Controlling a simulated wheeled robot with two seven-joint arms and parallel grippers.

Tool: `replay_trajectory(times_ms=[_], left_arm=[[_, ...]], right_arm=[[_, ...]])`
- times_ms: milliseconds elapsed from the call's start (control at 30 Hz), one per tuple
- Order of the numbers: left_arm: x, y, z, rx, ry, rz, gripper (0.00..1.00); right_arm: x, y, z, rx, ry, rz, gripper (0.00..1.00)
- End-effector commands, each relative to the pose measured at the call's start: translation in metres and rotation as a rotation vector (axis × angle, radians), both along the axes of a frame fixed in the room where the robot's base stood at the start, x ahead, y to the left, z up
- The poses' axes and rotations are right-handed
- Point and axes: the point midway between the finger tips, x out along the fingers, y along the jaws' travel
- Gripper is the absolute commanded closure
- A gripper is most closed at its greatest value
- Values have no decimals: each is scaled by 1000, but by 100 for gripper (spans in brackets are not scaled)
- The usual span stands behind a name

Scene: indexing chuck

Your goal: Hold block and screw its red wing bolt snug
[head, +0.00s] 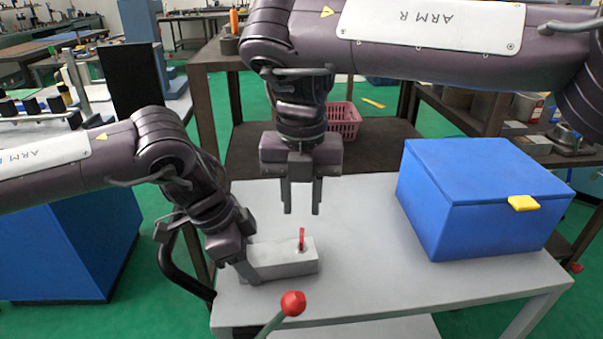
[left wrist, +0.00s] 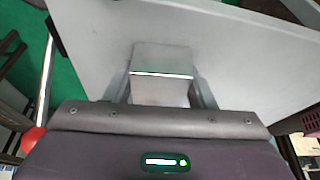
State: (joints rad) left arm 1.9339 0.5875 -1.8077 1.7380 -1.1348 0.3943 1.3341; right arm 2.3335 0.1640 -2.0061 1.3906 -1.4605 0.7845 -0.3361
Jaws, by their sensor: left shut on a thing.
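The grey block (head: 285,260) lies on the light grey table (head: 370,220). Its red wing bolt (head: 302,239) stands upright from the top near the block's right end. My left gripper (head: 250,272) is shut on the block's left end. In the left wrist view the block (left wrist: 162,60) sits between the two fingers of the left gripper (left wrist: 160,88); the bolt does not show there. My right gripper (head: 301,198) points down above and slightly behind the wing bolt, with its fingers apart and nothing between them. How far the bolt is screwed in cannot be seen.
A blue box (head: 480,205) with a yellow latch (head: 523,203) stands on the right of the table. A lever with a red knob (head: 293,303) rises at the front edge. The tabletop between block and box is clear. A pink basket (head: 343,120) sits behind.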

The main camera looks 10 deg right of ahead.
Motion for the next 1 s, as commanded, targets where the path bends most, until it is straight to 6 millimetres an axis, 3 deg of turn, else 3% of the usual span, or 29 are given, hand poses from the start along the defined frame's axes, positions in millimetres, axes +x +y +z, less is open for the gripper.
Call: replay_trajectory(times_ms=[100,300,667,700,867,1000], left_arm=[[0,0,0,0,1,1,72],[0,0,0,1,1,0,72],[0,0,0,1,1,0,72],[0,0,0,1,1,0,45],[0,0,0,1,1,0,25],[0,0,0,0,0,0,25]], right_arm=[[1,0,25,-2,-7,-3,71],[0,0,48,-2,-1,-2,71],[0,0,54,0,1,-1,71],[0,0,54,0,1,-1,71],[0,0,53,0,1,-1,71],[0,0,53,0,1,-1,71]])
